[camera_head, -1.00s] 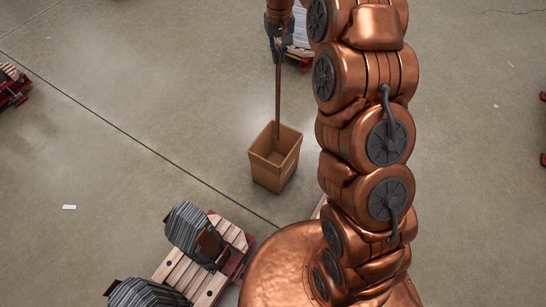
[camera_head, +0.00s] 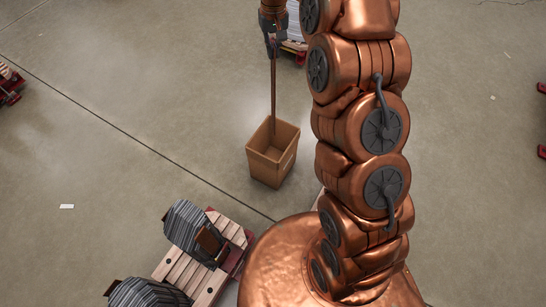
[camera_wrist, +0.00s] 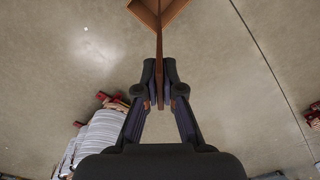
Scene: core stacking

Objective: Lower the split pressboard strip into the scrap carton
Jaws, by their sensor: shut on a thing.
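The split pressboard strip (camera_head: 274,95) is a long, thin brown piece that hangs nearly upright from my gripper (camera_head: 275,48) in the head view. Its lower end reaches the open top of the scrap carton (camera_head: 268,165), and I cannot tell how deep it goes. The carton is a brown open box standing on the floor. In the wrist view, the dark fingers of my gripper (camera_wrist: 160,95) are shut on the strip (camera_wrist: 159,48), which runs away toward the carton (camera_wrist: 150,15) at the top edge.
A pallet (camera_head: 187,271) with grey laminated cores (camera_head: 187,225) stands at the lower left. Another stack (camera_head: 296,30) is behind my gripper, and it also shows in the wrist view (camera_wrist: 98,138). Open concrete floor surrounds the carton.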

